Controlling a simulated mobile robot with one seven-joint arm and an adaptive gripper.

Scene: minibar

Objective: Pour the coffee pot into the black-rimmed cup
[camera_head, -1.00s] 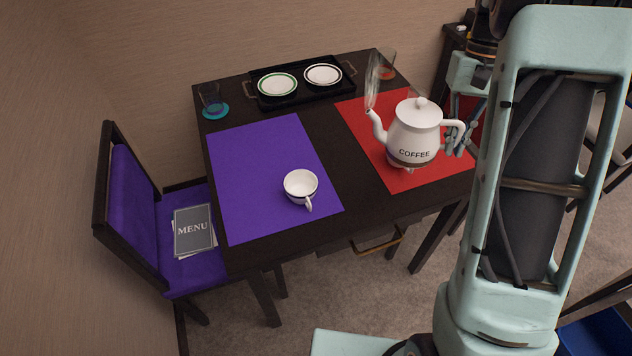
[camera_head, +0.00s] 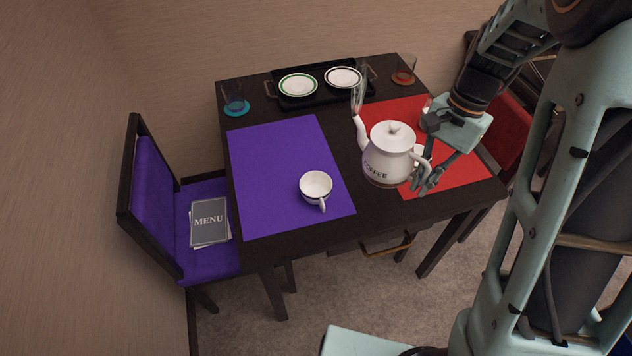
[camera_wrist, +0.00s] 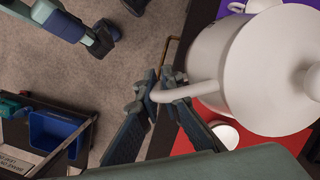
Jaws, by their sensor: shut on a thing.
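The white coffee pot (camera_head: 388,152), lettered COFFEE, is held roughly upright above the table, between the purple and red mats. Its spout points left, with a pale wisp above the tip. My gripper (camera_head: 424,180) is shut on its handle, at the pot's right; the wrist view shows the fingers (camera_wrist: 165,92) around the handle (camera_wrist: 190,90). A white cup with a thin dark line at its rim (camera_head: 316,185) stands upright on the purple mat (camera_head: 270,165), left of and apart from the pot. Another white cup (camera_wrist: 224,134) on the red mat is mostly hidden in the head view.
A black tray (camera_head: 318,98) with two plates is at the back. Glasses on a blue coaster (camera_head: 236,107) and an orange one (camera_head: 403,76) stand at the back corners. A purple chair (camera_head: 160,205) holds a menu (camera_head: 209,222). The purple mat is otherwise clear.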

